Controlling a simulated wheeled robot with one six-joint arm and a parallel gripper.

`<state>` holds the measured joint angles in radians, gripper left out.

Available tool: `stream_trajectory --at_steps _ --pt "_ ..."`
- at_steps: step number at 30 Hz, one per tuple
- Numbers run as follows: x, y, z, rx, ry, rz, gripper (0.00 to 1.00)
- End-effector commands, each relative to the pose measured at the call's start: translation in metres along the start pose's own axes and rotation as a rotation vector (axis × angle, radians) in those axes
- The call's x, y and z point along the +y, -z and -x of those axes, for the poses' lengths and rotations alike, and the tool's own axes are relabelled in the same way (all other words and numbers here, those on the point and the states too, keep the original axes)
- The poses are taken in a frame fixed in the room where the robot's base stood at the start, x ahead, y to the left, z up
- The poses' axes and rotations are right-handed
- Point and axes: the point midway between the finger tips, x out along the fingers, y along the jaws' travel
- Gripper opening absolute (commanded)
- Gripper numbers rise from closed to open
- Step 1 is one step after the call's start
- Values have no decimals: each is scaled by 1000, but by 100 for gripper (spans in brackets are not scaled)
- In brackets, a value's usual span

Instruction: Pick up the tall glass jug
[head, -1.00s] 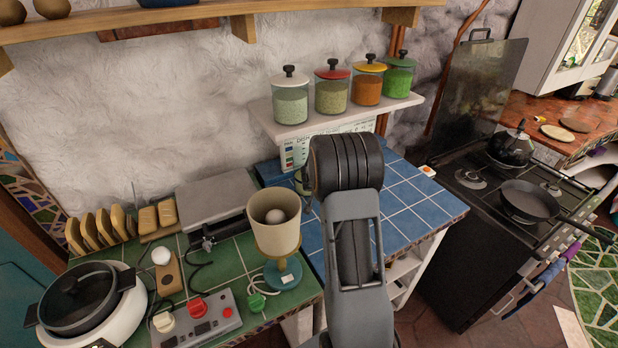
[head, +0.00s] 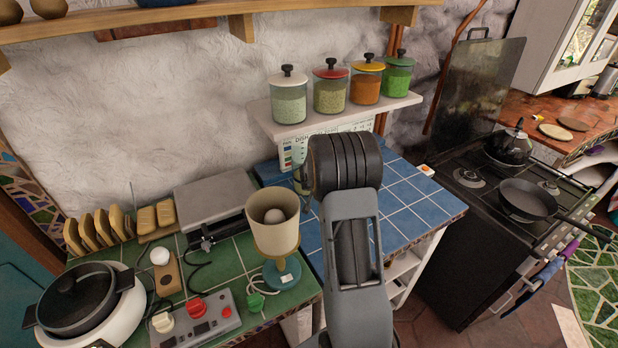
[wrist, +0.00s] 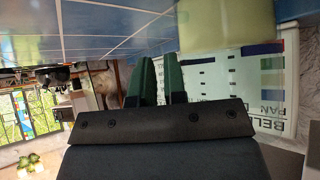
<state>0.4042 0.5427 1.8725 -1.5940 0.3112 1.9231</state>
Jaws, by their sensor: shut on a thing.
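The tall glass jug shows in the wrist view as a pale green, cloudy body (wrist: 222,22) at the top, right of the fingers. In the head view only a small greenish glass part (head: 300,182) shows at the left of my arm. The rest is hidden behind my wrist. My gripper (wrist: 160,62) has two dark green fingers close together beside the jug's body. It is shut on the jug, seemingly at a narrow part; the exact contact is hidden. I cannot tell whether the jug is clear of the blue-tiled counter (head: 415,205).
A printed sheet (head: 325,142) is behind the jug, under a shelf (head: 262,118) with several lidded jars. A lamp (head: 274,235) stands close left of my arm, on green tiles. A black stove (head: 450,230) is at the right. The blue tiles right of my arm are mostly clear.

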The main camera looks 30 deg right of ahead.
Motion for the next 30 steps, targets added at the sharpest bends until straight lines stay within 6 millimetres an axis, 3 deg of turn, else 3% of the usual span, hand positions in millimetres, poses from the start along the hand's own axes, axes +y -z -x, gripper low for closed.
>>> stream_trajectory --at_steps 7,21,30 --pt "0 8 6 5 1 -2 0" --pt "-1 58 57 6 3 -3 0" --pt "0 72 71 4 2 -2 0"
